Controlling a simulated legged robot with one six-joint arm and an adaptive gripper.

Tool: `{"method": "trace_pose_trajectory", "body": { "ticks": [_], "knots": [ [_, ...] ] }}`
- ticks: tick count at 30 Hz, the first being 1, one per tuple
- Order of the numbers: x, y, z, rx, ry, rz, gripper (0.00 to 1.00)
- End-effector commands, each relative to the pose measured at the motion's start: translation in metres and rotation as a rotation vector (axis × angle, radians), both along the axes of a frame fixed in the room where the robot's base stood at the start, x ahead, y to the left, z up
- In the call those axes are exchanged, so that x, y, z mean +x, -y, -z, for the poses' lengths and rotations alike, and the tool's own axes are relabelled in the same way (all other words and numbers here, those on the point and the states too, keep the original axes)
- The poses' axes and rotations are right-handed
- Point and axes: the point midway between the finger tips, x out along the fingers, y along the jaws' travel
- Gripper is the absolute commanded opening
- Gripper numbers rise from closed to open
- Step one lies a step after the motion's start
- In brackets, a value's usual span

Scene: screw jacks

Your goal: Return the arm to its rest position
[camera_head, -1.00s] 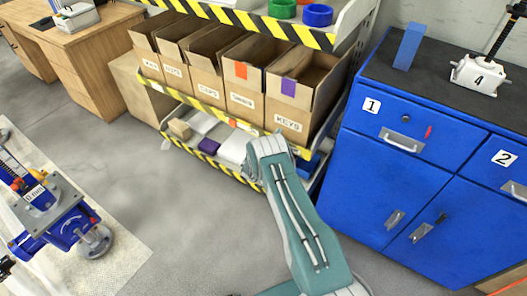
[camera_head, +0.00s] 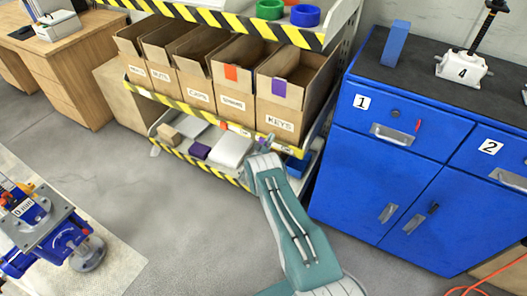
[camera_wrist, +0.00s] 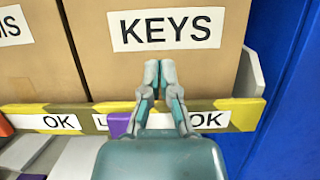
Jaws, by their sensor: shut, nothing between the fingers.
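My gripper (camera_wrist: 158,75) is shut and empty in the wrist view. Its fingertips appear in front of the lower part of the cardboard box labelled KEYS (camera_wrist: 228,62); I cannot tell whether they touch it. In the head view my teal arm (camera_head: 285,215) reaches up from the bottom edge toward the shelf. The small gripper tip (camera_head: 268,143) shows there just below the KEYS box (camera_head: 287,100).
A striped shelf rack (camera_head: 180,108) holds several labelled boxes. A blue jack (camera_head: 55,228) stands at the left. Grey floor (camera_head: 120,170) lies open between.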

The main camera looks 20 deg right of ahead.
Motion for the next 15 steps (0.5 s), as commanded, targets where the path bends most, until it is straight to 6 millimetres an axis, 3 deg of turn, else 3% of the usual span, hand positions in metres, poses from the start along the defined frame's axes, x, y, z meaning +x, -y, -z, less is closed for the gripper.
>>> {"method": "trace_pose_trajectory", "body": {
  "ticks": [9, 15],
  "knots": [
    [-0.027, -0.035, 0.015, 0.001, 0.000, -0.001, 0.00],
    [-0.037, -0.048, 0.020, 0.000, 0.000, 0.000, 0.00]
  ]
}}
